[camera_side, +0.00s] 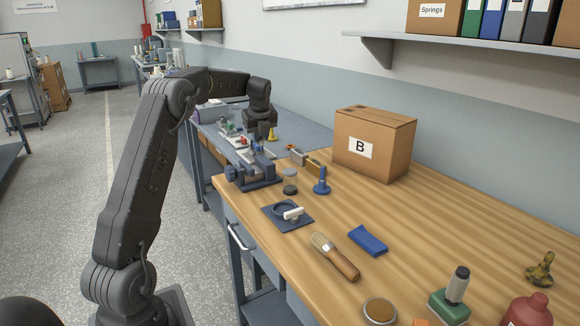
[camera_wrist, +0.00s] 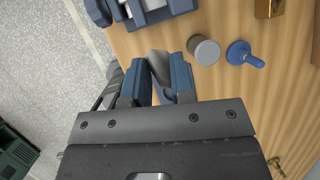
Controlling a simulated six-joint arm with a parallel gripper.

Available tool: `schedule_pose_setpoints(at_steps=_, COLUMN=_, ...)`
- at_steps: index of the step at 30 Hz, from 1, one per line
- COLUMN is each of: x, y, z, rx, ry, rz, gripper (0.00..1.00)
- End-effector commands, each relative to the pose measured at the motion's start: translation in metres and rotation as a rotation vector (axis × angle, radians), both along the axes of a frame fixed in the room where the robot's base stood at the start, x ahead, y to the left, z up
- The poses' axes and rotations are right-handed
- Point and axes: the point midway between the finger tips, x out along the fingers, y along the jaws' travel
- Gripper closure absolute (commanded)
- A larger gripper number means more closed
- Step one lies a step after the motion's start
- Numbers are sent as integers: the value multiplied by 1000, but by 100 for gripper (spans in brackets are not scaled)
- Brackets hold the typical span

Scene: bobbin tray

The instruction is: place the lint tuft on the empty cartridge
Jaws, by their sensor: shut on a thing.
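My gripper (camera_wrist: 160,72) is at the lower middle of the wrist view, with two blue-grey fingers. It is shut on a small grey piece, which looks like the lint tuft (camera_wrist: 158,62); the fingers partly hide it. In the side view my gripper (camera_side: 264,130) is in the air at the end of the arm, and the tuft is too small to make out there. Several small coloured pieces stand on the tray (camera_side: 238,146) behind the blue vise-like fixture (camera_side: 254,176). I cannot tell which, if any, is the empty cartridge.
A small jar (camera_side: 290,182) and a blue stamp-like knob (camera_side: 321,182) stand right of the fixture. A dark pad (camera_side: 272,213) with a white piece, a brush (camera_side: 336,257), a blue block (camera_side: 368,241) and a box marked B (camera_side: 372,145) are on the wooden bench.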

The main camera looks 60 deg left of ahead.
Motion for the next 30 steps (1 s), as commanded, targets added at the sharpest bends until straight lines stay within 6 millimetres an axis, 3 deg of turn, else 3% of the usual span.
schedule_pose_setpoints(at_steps=6, x=46, y=-23, z=-31, rx=0, ry=2, rz=-5, gripper=99)
schedule_pose_setpoints(at_steps=12, x=76, y=-38, z=-51, rx=-1, ry=0, rz=-1, gripper=100)
schedule_pose_setpoints(at_steps=19, x=85, y=-42, z=-61, rx=0, ry=1, rz=1, gripper=100)
schedule_pose_setpoints(at_steps=26, x=84, y=-43, z=-92, rx=-1, ry=1, rz=2, gripper=100)
schedule_pose_setpoints(at_steps=30, x=85, y=-42, z=-97, rx=2, ry=-4, rz=3, gripper=100)
